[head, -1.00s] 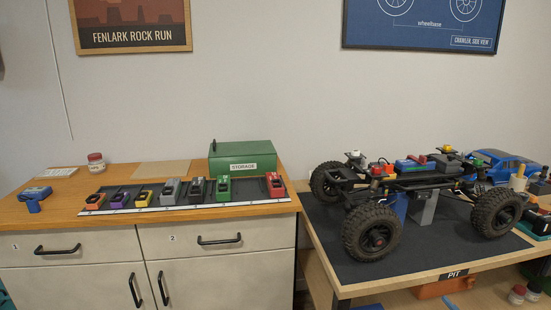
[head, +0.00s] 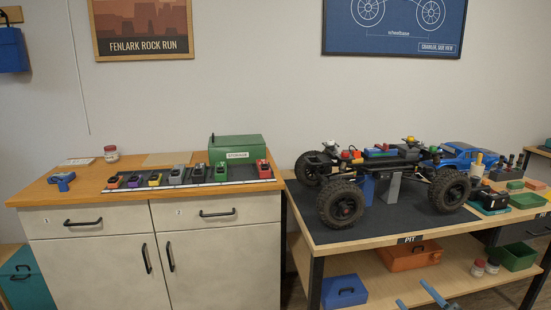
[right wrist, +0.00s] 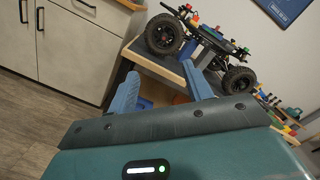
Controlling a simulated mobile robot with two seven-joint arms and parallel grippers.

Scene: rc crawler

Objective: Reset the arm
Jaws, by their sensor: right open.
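My right gripper (head: 416,294) shows at the bottom edge of the head view as two blue fingertips, in front of the pit bench's lower shelf. In the right wrist view (right wrist: 160,78) its two blue fingers stand wide apart, with nothing held between them. It is open and empty. The rest of the right arm is below the head view. My left gripper is in neither view now. The crawler chassis (head: 385,168) stands raised on the pit bench, beyond the right gripper and apart from it.
The pit bench (head: 345,235) has a lower shelf with a blue box (head: 344,291) and an orange case (head: 409,255). A drawer cabinet (head: 100,262) at left carries a green storage box (head: 237,150) and a row of small modules. Floor shows between cabinet and bench.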

